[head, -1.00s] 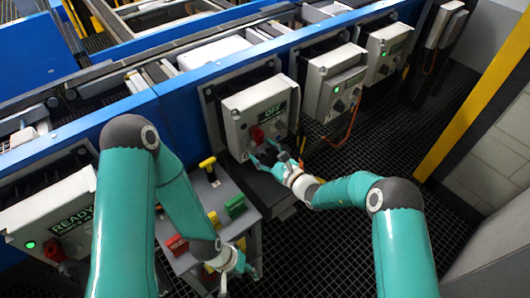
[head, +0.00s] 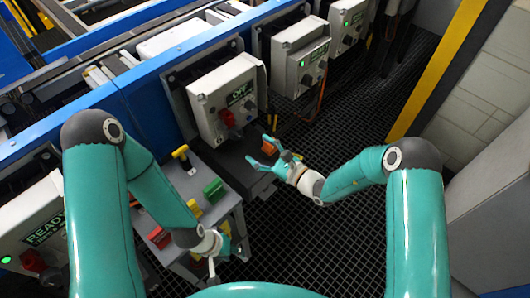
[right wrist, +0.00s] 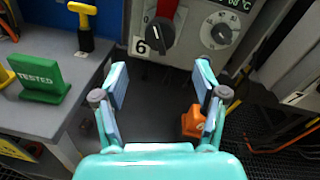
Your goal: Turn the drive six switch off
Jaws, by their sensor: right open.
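The drive six box (head: 222,92) is a light grey cabinet whose green display reads OFF. Its red-handled switch (head: 227,117) is on the lower front. In the right wrist view the switch (right wrist: 160,33) is beside the label 6, its red handle running up out of the frame. My right gripper (head: 262,153) is open and empty, below and to the right of the switch, apart from it. The wrist view shows its spread fingers (right wrist: 160,100) below the switch. My left gripper (head: 218,258) is low by the grey stand; its finger gap is unclear.
An orange object (right wrist: 193,122) lies on the dark ledge near the right finger. The grey stand (head: 215,176) carries a yellow-handled tool (head: 181,153), a green TESTED block (head: 213,190) and other coloured blocks. More drive boxes (head: 300,60) line the blue conveyor. Floor grating at right is clear.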

